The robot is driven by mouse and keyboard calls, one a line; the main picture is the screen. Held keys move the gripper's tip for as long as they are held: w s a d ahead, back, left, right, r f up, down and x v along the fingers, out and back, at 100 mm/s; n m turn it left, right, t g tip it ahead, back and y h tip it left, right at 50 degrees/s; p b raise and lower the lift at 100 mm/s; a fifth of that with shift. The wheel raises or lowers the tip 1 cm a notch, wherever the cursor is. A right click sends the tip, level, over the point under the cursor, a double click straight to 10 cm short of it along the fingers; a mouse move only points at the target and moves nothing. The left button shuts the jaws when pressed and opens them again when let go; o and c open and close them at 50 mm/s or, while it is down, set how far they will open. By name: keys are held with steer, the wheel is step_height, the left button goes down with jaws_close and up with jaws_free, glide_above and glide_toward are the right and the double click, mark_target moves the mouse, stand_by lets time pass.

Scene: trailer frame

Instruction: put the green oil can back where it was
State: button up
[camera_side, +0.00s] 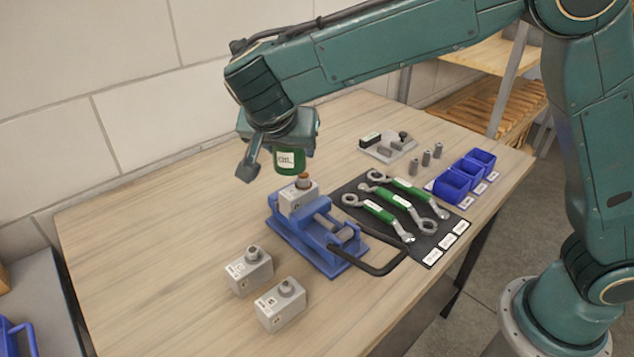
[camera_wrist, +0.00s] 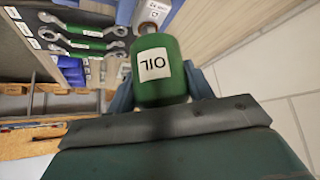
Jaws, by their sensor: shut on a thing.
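The green oil can (camera_side: 289,161) with a white OIL label is held in my gripper (camera_side: 277,160), above the table and just over the blue vise. It also shows in the wrist view (camera_wrist: 160,85), between the two fingers of my gripper (camera_wrist: 162,88). The blue vise (camera_side: 322,252) holds a grey block (camera_side: 298,196) with a brownish top piece. The can hangs just above and slightly left of that block in the side view; I cannot tell whether they touch. No marked spot for the can is clear in view.
Two grey blocks (camera_side: 248,271) (camera_side: 281,304) stand front left of the vise. Green wrenches (camera_side: 396,209) lie on a black mat (camera_side: 432,243). Blue bins (camera_side: 452,187), small grey cylinders (camera_side: 426,158) and a grey plate (camera_side: 384,153) stand behind. The wooden table (camera_side: 150,240) is clear at left.

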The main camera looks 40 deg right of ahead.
steer(key=w+d+f+n+t+y, duration=0.1)
steer(key=w+d+f+n, duration=0.15)
steer(key=d, duration=0.85)
steer(key=w+d+f+n+t+y, duration=0.1)
steer(key=d+f+n+y, duration=0.15)
steer(key=d, duration=0.85)
steer(key=w+d+f+m+g+h, duration=0.25)
steer(key=w+d+m+h, duration=0.2)
steer(key=w+m, duration=0.25)
steer(key=shift+a+f+m+g+h, duration=0.15)
steer(key=shift+a+f+m+g, duration=0.1)
steer(key=shift+a+m+g, duration=0.55)
steer(key=shift+a+f+m+g+h, duration=0.2)
steer(key=shift+a+m+g, duration=0.35)
steer(key=shift+a+m, duration=0.4)
steer(key=shift+a+f+m+g+h, duration=0.15)
steer(key=shift+a+f+m+g, duration=0.1)
steer(key=shift+a+m+g, duration=0.6)
steer(key=shift+d+f, duration=0.1)
steer(key=shift+f, duration=3.95)
steer(key=shift+f, duration=0.1)
